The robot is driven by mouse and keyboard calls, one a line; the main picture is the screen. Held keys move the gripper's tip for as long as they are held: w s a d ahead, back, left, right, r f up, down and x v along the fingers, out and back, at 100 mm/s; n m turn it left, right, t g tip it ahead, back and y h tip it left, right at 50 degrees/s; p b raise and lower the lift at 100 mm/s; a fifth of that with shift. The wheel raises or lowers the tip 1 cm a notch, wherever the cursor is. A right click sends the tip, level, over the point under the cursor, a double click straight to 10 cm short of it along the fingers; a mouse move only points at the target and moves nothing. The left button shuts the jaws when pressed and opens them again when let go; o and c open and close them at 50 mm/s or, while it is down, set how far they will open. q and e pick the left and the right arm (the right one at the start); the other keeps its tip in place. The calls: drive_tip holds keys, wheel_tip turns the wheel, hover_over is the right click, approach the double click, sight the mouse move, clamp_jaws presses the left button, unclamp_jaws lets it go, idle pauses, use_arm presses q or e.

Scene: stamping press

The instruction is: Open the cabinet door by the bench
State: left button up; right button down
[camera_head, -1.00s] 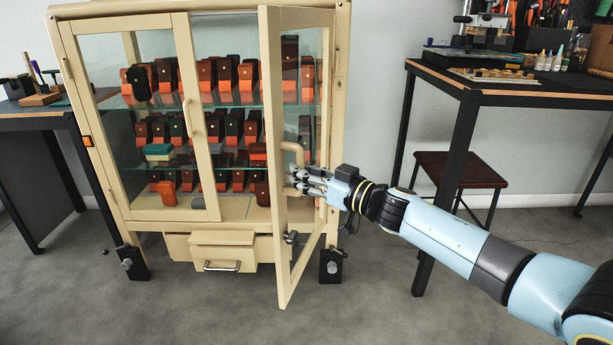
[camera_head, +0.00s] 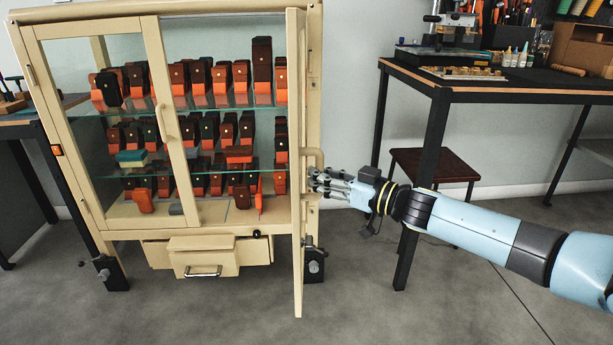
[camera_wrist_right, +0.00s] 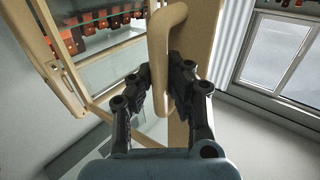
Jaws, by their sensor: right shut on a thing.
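The cream cabinet (camera_head: 225,244) stands at the left of the head view, with glass doors and shelves of orange, dark and brown blocks. Its right door (camera_head: 297,240) stands open and is seen nearly edge-on, swung out toward me. Its left door (camera_head: 178,130) is closed. My right gripper (camera_head: 315,182) is at the open door's handle (camera_head: 313,155). In the right wrist view, the gripper's dark fingers (camera_wrist_right: 157,85) are shut around the upright bar of the curved handle (camera_wrist_right: 160,50). My left gripper is not in view.
A dark workbench (camera_head: 470,95) with tools and small bottles stands at the right. A brown stool (camera_head: 433,166) is partly under it. A small drawer (camera_head: 203,262) protrudes below the cabinet. Grey floor is clear in front.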

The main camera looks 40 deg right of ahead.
drive_tip(key=shift+s+d+r, duration=0.1)
drive_tip(key=shift+s+d, duration=0.1)
drive_tip(key=shift+d, duration=0.2)
drive_tip(key=s+d, duration=0.2)
drive_tip(key=d, duration=0.3)
drive_tip(key=shift+s+d, duration=0.3)
drive_tip(key=shift+s, duration=0.1)
drive_tip(key=c, duration=1.2)
unclamp_jaws()
drive_tip(key=shift+s, duration=0.1)
drive_tip(key=shift+v, duration=4)
